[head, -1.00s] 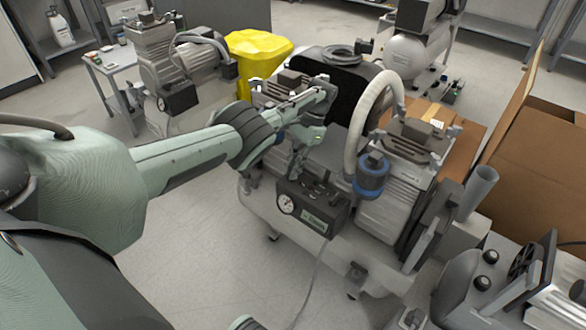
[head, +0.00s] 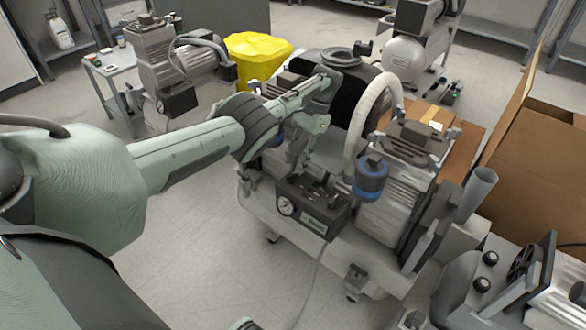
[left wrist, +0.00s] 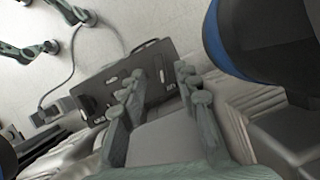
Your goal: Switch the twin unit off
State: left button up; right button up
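The twin unit (head: 375,215) is the grey compressor in the middle of the head view, with two motors on one tank. Its dark control box (head: 322,212) has a round gauge (head: 285,206) on the front and fittings on top. The box also shows in the left wrist view (left wrist: 98,88). My left gripper (head: 296,166) hangs fingers down just above and behind the box; its fingers (left wrist: 161,74) are apart with nothing between them. My right gripper (left wrist: 68,32) shows at the top left of the wrist view, fingers apart, over the floor.
A pale curved hose (head: 362,115) and a blue-banded filter (head: 371,177) stand close right of the left gripper. Other compressors are at the back left (head: 170,65) and back right (head: 415,55). A cardboard box (head: 535,150) is at right. Floor at front left is clear.

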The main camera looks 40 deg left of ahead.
pick_arm(q)
jog(key=v, duration=0.8)
jog(key=shift+s+d, duration=0.1)
